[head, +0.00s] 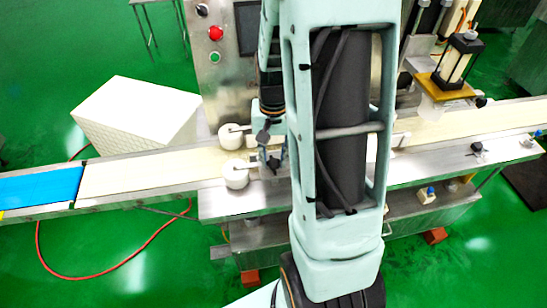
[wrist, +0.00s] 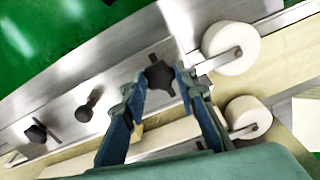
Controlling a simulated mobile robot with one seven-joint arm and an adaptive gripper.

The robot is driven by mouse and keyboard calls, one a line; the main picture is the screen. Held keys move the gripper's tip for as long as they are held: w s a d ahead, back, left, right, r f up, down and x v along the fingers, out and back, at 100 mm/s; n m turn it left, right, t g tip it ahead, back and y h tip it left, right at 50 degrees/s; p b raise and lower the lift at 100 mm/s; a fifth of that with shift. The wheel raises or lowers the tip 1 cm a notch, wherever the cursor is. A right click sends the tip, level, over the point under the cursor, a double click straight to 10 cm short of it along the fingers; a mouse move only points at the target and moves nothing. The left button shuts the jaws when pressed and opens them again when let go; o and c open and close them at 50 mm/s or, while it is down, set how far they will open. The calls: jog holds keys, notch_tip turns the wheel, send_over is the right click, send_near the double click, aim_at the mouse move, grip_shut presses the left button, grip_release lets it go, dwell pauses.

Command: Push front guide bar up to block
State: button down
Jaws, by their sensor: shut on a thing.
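In the wrist view, the two blue-green fingers of my gripper (wrist: 159,77) stand either side of a black star-shaped knob (wrist: 160,74) and are shut on it. The knob is by the front metal edge of the conveyor. Two white rollers (wrist: 231,48) on short metal arms stand just to the right of the fingers; they also show in the head view, the nearer roller (head: 235,174) at the belt's front side. In the head view my arm hides much of my gripper (head: 270,145). I cannot clearly make out the front guide bar or its block.
The cream belt (head: 150,175) runs left to right, with a blue section (head: 40,187) at the left. A control panel (head: 218,60) stands behind it. A white box (head: 135,112) stands behind the belt.

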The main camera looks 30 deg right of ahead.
jog(key=n+b, duration=0.1)
jog(key=n, duration=0.4)
jog(key=shift+n, duration=0.3)
jog(key=n, duration=0.5)
jog(key=shift+n, duration=0.4)
